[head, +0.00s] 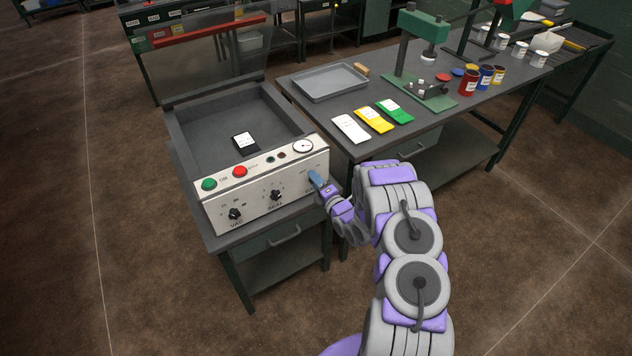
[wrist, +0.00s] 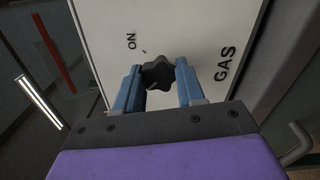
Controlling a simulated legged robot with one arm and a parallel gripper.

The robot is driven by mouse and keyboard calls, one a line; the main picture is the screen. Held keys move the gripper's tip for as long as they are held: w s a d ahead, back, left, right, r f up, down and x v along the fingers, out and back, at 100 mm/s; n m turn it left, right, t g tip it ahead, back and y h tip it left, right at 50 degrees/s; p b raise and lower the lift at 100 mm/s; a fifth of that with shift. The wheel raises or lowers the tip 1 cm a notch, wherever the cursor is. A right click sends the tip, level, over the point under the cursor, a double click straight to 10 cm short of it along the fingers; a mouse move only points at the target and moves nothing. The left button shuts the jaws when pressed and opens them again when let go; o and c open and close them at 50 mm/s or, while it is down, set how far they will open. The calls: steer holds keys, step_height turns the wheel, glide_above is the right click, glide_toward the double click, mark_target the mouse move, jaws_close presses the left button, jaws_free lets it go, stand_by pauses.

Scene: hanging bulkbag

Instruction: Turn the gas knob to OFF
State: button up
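The black lobed gas knob (wrist: 157,75) sits on the white front panel (wrist: 205,30), between the ON and GAS labels, which appear turned sideways in the wrist view. My gripper (wrist: 160,66) has its two blue fingers on either side of the knob, very near its lobes; firm contact on both sides cannot be made out. In the head view my gripper (head: 317,180) is at the right end of the machine's front panel (head: 256,200) and hides the gas knob there. An OFF label is not visible, and the knob's setting is unclear.
The panel also carries the VAC knob (head: 235,214), a middle knob (head: 276,195), green (head: 209,184) and red (head: 240,171) buttons and a dial gauge (head: 303,146). A workbench (head: 310,110) with a tray, cards and paint cans stands close on the right. The floor in front is clear.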

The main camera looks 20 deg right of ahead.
steer(key=o, duration=0.3)
steer(key=shift+a+f, duration=0.1)
steer(key=shift+f, duration=0.25)
steer(key=shift+o, duration=0.8)
steer(key=shift+r, duration=0.15)
steer(key=s+d+p, duration=0.2)
steer(key=s+d, duration=0.1)
steer(key=s, duration=1.4)
steer(key=shift+p, duration=0.4)
